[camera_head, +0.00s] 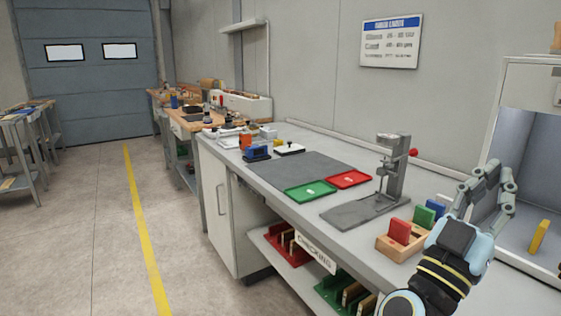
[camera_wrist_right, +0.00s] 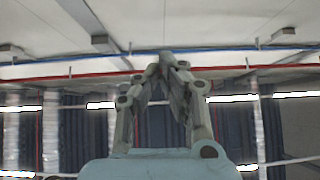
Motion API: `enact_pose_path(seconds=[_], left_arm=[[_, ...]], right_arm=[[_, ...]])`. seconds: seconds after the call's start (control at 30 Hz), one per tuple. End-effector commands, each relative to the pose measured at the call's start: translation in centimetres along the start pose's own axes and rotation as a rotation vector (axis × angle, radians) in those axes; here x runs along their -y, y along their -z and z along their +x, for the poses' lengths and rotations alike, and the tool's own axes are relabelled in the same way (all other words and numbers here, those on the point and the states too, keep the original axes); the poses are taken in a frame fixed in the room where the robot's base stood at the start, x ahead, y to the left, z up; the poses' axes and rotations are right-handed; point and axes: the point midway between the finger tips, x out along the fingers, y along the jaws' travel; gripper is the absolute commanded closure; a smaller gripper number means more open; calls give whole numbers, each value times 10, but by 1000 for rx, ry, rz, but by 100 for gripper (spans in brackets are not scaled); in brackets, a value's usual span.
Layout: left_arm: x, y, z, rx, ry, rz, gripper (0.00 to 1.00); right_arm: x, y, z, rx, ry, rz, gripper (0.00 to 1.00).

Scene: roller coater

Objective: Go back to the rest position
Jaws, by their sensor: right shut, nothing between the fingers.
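My right gripper (camera_head: 490,170) is raised at the right of the head view, in front of the cabinet and above the right end of the bench (camera_head: 290,208). It points upward. In the right wrist view its fingertips (camera_wrist_right: 167,62) come together with nothing between them. Behind them that view shows only ceiling beams, pipes and lights. My left gripper is not in view.
A wooden holder (camera_head: 385,243) with red, green and blue pieces stands close beside my right forearm. A grey press stand (camera_head: 392,175), a green tray (camera_head: 310,191) and a red tray (camera_head: 348,179) are on the bench. The floor (camera_head: 90,220) at left is clear.

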Motion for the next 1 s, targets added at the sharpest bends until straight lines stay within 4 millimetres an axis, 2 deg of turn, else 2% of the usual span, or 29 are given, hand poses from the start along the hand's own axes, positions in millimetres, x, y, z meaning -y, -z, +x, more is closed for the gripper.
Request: enact_pose_path(seconds=[0.13,0.37,0.57,0.67,0.77,0.8,0.93,1.0], left_arm=[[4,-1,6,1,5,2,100],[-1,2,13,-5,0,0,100],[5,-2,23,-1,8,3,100],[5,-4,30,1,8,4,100],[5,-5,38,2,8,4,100],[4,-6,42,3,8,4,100],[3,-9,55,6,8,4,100],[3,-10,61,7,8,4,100]], right_arm=[[13,-18,-16,16,85,4,100],[36,-52,-48,61,248,15,100],[58,-101,-100,149,455,25,100],[67,-134,-137,221,580,28,100],[70,-176,-189,331,727,25,100],[68,-195,-215,388,790,22,100],[48,-259,-303,605,982,-2,100],[28,-289,-350,733,1065,-24,100]])
